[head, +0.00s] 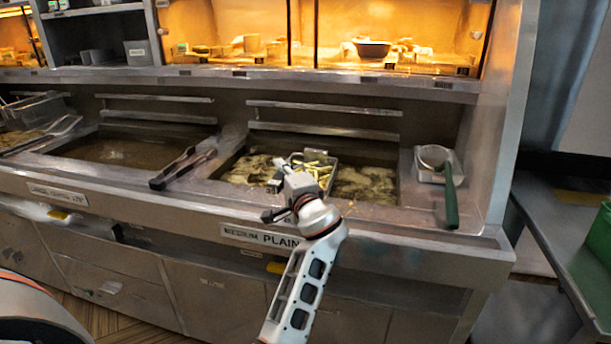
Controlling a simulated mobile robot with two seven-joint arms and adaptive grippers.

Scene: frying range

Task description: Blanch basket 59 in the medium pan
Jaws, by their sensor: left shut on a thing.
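The medium pan (376,183) is the right-hand oil well, above a front label reading "MEDIUM PLAIN" (262,237). Its oil looks foamy and bubbling. A wire basket (333,161) holding pale yellow fries (318,169) sits in this pan, near its middle. No number on the basket can be read. My left gripper (279,178) is at the basket's near left side and is shut, apparently on its handle, which the gripper hides. My right gripper is not in view.
Tongs (184,167) lie across the divider left of the pan. A second oil well (120,150) is further left, with another basket (38,106) at the far left. A green-handled skimmer (449,190) rests on a small metal tray at right. A lit shelf is behind.

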